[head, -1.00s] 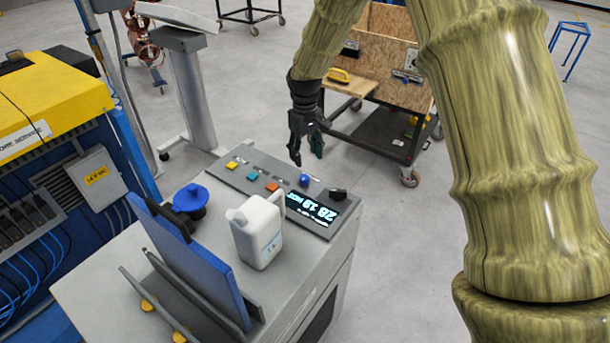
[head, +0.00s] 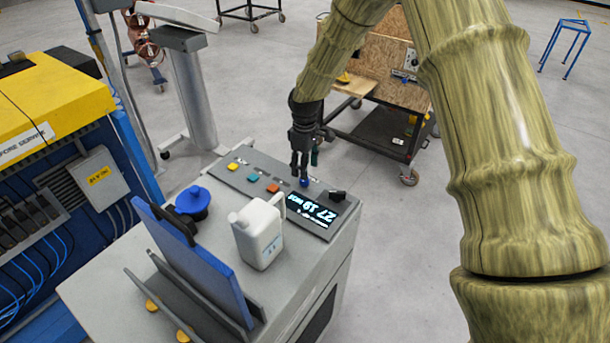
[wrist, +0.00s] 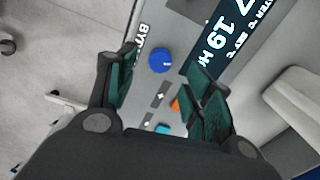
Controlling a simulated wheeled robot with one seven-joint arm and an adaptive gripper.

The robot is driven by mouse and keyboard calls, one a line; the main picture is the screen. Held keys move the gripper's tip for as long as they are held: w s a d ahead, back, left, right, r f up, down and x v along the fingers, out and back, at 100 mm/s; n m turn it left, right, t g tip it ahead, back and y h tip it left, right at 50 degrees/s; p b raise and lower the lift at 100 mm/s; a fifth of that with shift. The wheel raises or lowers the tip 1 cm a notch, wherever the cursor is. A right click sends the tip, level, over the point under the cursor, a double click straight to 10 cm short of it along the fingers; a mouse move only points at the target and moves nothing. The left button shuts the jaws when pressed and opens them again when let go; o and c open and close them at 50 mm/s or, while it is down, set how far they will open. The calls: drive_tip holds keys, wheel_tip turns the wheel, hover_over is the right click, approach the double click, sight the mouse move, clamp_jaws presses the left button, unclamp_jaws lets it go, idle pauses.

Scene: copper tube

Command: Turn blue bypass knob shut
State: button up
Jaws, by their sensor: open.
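The blue bypass knob (head: 304,182) sits on the sloped control panel (head: 240,185) along the back of the grey cabinet. In the wrist view the round blue knob (wrist: 161,60) has a small light mark near its right edge, and the letters "BY" show to its left. My gripper (head: 303,172) points down just above the knob in the head view. In the wrist view my gripper (wrist: 165,85) is open, with green-padded fingers on either side and the knob ahead between them. I cannot tell whether any finger touches the knob.
A lit display (head: 318,213) and a black knob (head: 338,196) are close by. Orange (head: 272,187), teal (head: 253,177) and yellow (head: 233,166) buttons line the panel. A white jug (head: 258,235) and a blue lid (head: 192,200) stand on the cabinet top.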

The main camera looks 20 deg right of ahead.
sight(304, 182)
drive_tip(key=shift+f+p, duration=0.95)
drive_tip(key=shift+f, duration=1.85)
drive_tip(key=c, duration=1)
drive_tip(key=shift+f+m+b, duration=0.15)
drive_tip(key=shift+m+b, duration=1.15)
drive_tip(key=shift+m, duration=0.7)
drive_tip(key=o, duration=1)
drive_tip(key=shift+r, duration=0.2)
